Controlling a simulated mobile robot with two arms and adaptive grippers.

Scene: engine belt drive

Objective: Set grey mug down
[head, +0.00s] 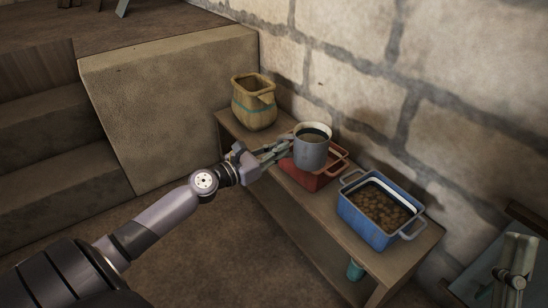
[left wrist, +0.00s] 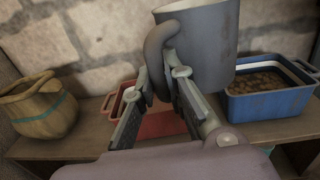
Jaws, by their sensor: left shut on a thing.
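The grey mug (head: 312,152) is upright, with dark contents showing inside its rim. In the head view it appears over the red pot on the wooden bench (head: 287,187). My left gripper (head: 284,150) comes in from the left and is shut on the mug's handle. In the left wrist view the mug (left wrist: 206,45) is at the top, with its curved handle between the fingers of my left gripper (left wrist: 158,88). The mug looks raised above the bench. My right gripper cannot be made out for certain.
The red pot (head: 309,178) stands behind and below the mug, partly hidden. A blue pot (head: 364,218) holding brown pieces is to its right. A tan jug (head: 253,103) with a teal band stands at the bench's left end. A stone wall (head: 450,80) runs behind.

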